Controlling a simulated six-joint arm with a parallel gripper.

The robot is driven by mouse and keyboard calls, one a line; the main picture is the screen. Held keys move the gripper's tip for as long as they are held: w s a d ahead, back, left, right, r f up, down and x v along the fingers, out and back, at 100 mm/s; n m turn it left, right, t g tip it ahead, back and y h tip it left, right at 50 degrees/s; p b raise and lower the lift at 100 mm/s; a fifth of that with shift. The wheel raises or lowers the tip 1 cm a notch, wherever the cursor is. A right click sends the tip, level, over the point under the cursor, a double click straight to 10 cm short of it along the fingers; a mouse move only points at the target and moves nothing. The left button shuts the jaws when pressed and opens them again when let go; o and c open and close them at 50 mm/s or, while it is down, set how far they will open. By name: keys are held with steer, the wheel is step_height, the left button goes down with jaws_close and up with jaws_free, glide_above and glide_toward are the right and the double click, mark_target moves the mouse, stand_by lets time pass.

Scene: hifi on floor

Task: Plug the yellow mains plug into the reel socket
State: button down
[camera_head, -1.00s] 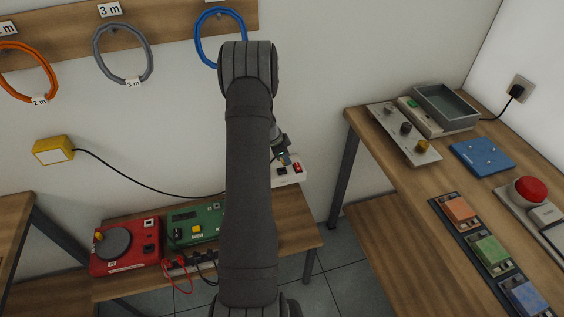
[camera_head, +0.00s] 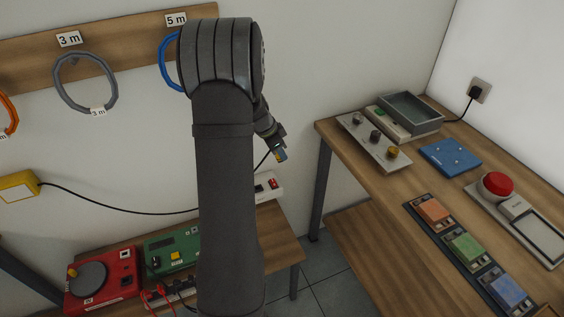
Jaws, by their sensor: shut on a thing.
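My gripper (camera_head: 279,154) is at the right of my arm, in the air above the white socket strip (camera_head: 264,188). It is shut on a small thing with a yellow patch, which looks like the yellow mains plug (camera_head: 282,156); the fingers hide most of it. A black cable rises to it from behind my arm. The red unit (camera_head: 100,283) with a grey disc, apparently the reel, is on the low bench at lower left. A dark socket (camera_head: 125,281) shows on its right side, well away from my gripper.
A green unit (camera_head: 167,250) and a black strip with red leads stand beside the reel, partly behind my arm. A yellow box (camera_head: 17,187) on the wall trails a black cable. The right bench (camera_head: 384,192) holds several devices.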

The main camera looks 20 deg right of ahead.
steer(key=w+a, duration=0.2)
steer(key=a, duration=2.9)
steer(key=w+a, duration=0.3)
steer(key=a, duration=2.8)
steer(key=f, duration=2.8)
steer(key=shift+s+d, duration=0.1)
steer(key=shift+d, duration=0.25)
steer(key=shift+f, duration=0.5)
